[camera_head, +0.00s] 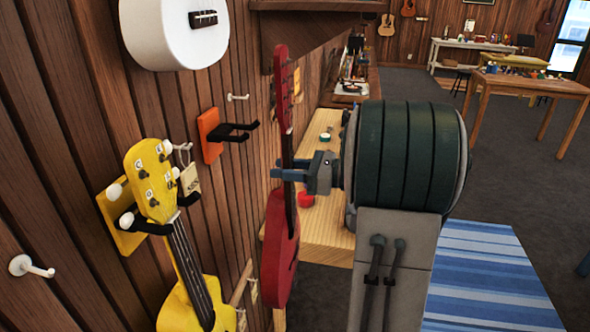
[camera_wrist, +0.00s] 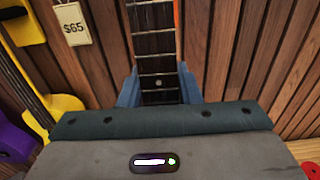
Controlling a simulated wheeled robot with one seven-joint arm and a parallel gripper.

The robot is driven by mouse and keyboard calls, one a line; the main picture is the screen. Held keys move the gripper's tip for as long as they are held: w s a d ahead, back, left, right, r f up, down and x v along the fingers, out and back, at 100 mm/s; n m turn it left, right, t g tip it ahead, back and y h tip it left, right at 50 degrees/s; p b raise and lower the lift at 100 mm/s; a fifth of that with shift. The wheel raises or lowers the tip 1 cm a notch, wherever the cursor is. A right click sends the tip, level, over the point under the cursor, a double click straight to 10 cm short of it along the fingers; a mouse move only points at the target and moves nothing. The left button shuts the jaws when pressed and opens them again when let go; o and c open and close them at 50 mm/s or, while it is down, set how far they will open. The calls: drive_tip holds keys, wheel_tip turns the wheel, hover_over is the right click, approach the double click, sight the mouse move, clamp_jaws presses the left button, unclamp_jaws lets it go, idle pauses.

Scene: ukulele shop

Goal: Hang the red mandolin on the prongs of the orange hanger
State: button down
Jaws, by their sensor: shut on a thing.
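The red mandolin (camera_head: 281,246) hangs upright in my gripper (camera_head: 290,172), its headstock up and body down. The blue fingers are shut around its neck, which also shows between them in the wrist view (camera_wrist: 157,50). The orange hanger (camera_head: 209,136) is fixed to the plank wall, with two black prongs (camera_head: 237,131) pointing out to the right. The prongs are empty. The mandolin is to the right of the prongs in the head view, apart from them, with its headstock (camera_head: 283,85) higher than they are. In the wrist view, an orange edge (camera_wrist: 178,18) shows beside the neck.
A yellow ukulele (camera_head: 178,240) hangs on a yellow hanger (camera_head: 122,222) at the lower left. A white ukulele (camera_head: 175,30) is above. A small white peg (camera_head: 238,97) and a wooden shelf (camera_head: 305,25) are near. A wooden bench (camera_head: 330,235) stands behind my gripper.

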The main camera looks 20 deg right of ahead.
drive_tip(key=shift+x, duration=2.05)
drive_tip(key=shift+a+r, duration=0.1)
drive_tip(key=shift+a, duration=0.25)
drive_tip(key=shift+w, duration=0.1)
drive_tip(key=shift+x, duration=2.75)
drive_tip(key=shift+f+b, duration=0.8)
drive_tip(key=shift+f, duration=0.25)
